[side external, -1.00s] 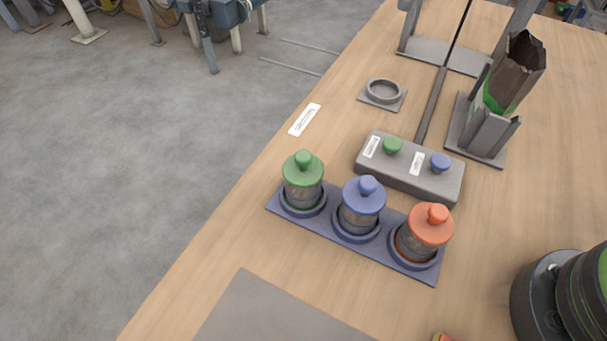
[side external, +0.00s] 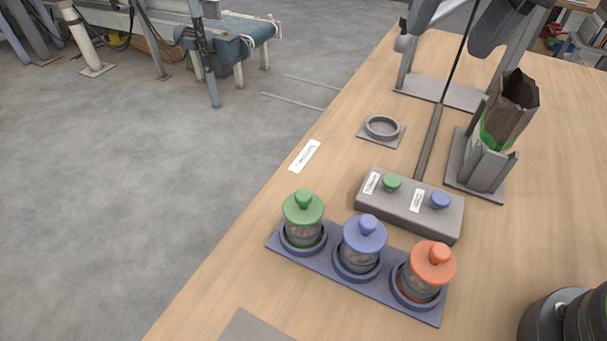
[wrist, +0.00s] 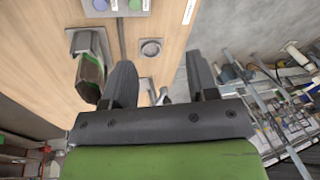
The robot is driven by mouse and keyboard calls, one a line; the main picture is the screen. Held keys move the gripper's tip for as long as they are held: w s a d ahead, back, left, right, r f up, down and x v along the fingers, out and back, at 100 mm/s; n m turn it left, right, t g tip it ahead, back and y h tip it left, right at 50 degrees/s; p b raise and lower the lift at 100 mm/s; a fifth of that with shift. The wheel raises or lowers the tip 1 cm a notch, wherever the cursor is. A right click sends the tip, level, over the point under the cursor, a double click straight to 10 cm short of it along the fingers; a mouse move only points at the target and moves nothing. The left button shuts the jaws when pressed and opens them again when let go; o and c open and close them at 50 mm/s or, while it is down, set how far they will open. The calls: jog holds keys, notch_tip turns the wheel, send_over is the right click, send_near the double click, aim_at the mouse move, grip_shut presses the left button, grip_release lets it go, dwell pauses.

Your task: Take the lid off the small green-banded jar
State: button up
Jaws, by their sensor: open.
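The small green jar (side external: 303,233) stands upright in the left ring of a blue rack (side external: 332,267), with its knobbed green lid (side external: 303,206) on top. Its body is see-through with greyish contents. Beside it in the rack stand a blue-lidded jar (side external: 361,260) and an orange-lidded jar (side external: 420,283), both lidded. My gripper (wrist: 160,70) shows in the wrist view with its two dark fingers spread apart and nothing between them. The jars are not in the wrist view, so my gripper is away from them. I cannot clearly make out my gripper in the side view.
Behind the rack sits a grey box (side external: 410,214) with green and blue knobs. Further back are an empty ring holder (side external: 381,127) and a green-banded bag (side external: 511,105) in a grey stand. The table left of the rack is narrow, ending at an edge.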

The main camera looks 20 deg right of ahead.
jog(key=w+a+f+g+h, duration=0.1)
jog(key=w+a+f, duration=0.1)
jog(key=a+f, duration=0.4)
jog(key=m+h, duration=0.1)
send_near(304, 194)
notch_tip(304, 194, down, 4)
jog(key=shift+w+a+f, duration=0.1)
jog(key=shift+a+f, duration=0.1)
jog(key=shift+f, duration=0.05)
jog(key=f, duration=0.3)
jog(key=w+f, duration=0.1)
jog(key=f, duration=0.1)
jog(key=shift+d+f, duration=0.3)
jog(key=shift+d, duration=0.05)
jog(key=shift+c, duration=0.2)
jog(key=c, duration=0.9)
